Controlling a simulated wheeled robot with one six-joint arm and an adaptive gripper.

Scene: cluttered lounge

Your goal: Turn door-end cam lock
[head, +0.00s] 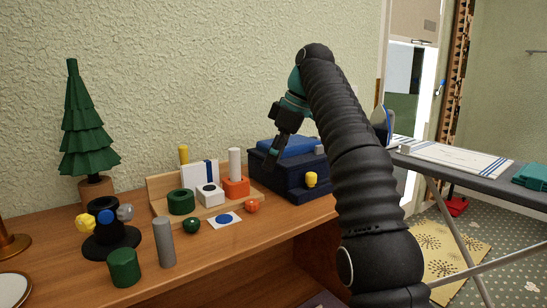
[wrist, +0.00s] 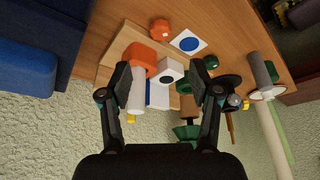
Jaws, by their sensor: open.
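A dark blue box (head: 262,178) stands at the right end of the wooden sideboard, nearest the doorway, with a brighter blue slab on top. A yellow knob (head: 311,179) sticks out of its front; I cannot tell for certain that this is the cam lock.
A wooden tray (head: 160,188) holds a green ring (head: 181,202), a white block (head: 210,194) and an orange block (head: 236,188). A black stand (head: 111,240) with coloured knobs, a grey cylinder (head: 164,243) and a model tree (head: 86,125) are left. An ironing board (head: 480,172) stands right.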

